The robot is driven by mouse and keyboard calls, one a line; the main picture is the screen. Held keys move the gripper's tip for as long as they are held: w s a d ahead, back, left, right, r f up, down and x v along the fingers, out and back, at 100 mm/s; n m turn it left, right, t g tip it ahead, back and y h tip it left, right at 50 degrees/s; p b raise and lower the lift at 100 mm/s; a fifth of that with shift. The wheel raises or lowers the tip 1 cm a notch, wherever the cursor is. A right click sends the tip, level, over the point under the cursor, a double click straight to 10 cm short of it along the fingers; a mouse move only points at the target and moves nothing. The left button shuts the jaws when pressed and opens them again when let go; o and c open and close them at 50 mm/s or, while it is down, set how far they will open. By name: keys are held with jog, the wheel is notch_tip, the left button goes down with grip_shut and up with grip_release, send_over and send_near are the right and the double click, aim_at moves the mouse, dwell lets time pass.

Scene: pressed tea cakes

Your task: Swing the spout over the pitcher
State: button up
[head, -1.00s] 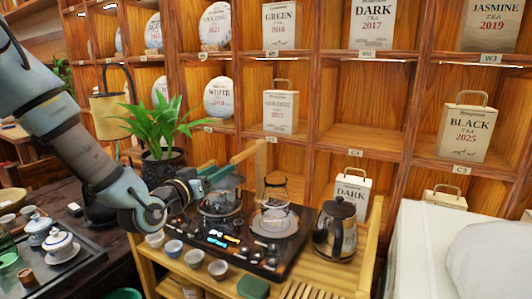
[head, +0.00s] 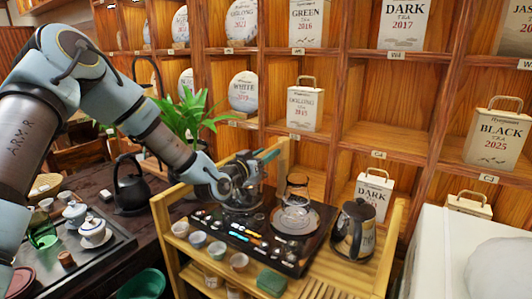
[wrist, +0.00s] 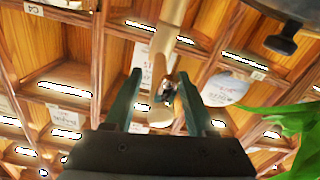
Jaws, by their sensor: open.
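A tan, wooden-looking bar, which appears to be the spout (head: 281,153), stands at the back of the dark tea-station panel. In the wrist view the spout (wrist: 165,55) runs down between my fingers, with a small metallic part near its end. My gripper (head: 268,157) is open, its green fingers on either side of the spout; contact cannot be told. It also shows in the wrist view (wrist: 165,100). A clear glass vessel, likely the pitcher (head: 297,190), stands on the round plate to the right of my gripper.
A steel kettle (head: 354,232) stands right of the panel on the wooden cart. Several small cups (head: 198,239) line its front edge, beside a green block (head: 271,283). A plant (head: 186,115) stands behind my arm. Shelves with tea boxes rise behind.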

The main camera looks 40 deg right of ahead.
jog(key=shift+c, duration=0.3)
grip_shut()
dwell(1.1)
